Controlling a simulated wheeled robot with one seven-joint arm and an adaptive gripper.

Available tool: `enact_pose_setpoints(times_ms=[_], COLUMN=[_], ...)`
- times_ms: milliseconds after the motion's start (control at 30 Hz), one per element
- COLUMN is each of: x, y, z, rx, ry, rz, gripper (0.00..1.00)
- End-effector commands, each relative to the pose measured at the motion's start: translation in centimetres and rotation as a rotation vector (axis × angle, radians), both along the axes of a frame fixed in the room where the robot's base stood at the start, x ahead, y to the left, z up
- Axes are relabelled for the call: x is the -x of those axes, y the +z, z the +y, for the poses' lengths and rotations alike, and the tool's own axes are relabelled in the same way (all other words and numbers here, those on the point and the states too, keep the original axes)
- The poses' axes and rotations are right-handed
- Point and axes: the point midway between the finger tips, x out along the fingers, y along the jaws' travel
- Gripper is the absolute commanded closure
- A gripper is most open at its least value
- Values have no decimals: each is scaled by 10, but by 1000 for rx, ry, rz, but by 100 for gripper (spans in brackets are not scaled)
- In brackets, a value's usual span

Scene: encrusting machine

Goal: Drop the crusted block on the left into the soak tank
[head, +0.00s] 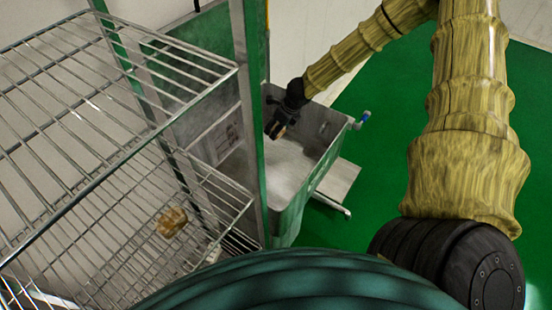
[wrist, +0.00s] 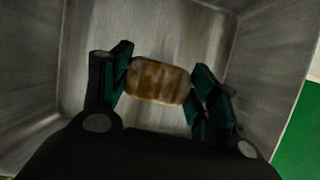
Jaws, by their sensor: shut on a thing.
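My gripper (head: 277,129) is over the open soak tank (head: 335,150), a grey metal basin with a green front, near its back left part. In the wrist view my gripper (wrist: 158,84) is shut on a brown crusted block (wrist: 158,82), with one finger at each end. The grey inside walls of the tank (wrist: 165,30) surround the block in the wrist view.
Another tan crusted block (head: 171,222) lies on the lower wire rack (head: 100,240) at the left. A green post (head: 253,110) stands between the rack and the tank. A blue-handled valve (head: 363,118) sticks out at the tank's right. Green floor (head: 385,110) lies open beyond.

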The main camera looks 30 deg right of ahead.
Motion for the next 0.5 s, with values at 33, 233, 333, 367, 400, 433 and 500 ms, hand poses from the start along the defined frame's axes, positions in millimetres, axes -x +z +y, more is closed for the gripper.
enact_pose_setpoints(times_ms=[33,233,333,367,400,433,500], x=[0,-1,-1,-1,-1,-1,-1], y=[-7,-12,-12,-12,-11,-12,-12], z=[0,1,1,1,1,1,1], rx=[0,0,0,0,0,0,0], ry=[0,0,0,0,0,0,0], rz=[-1,-1,-1,-1,-1,-1,-1], gripper=[65,65,65,65,65,65,33])
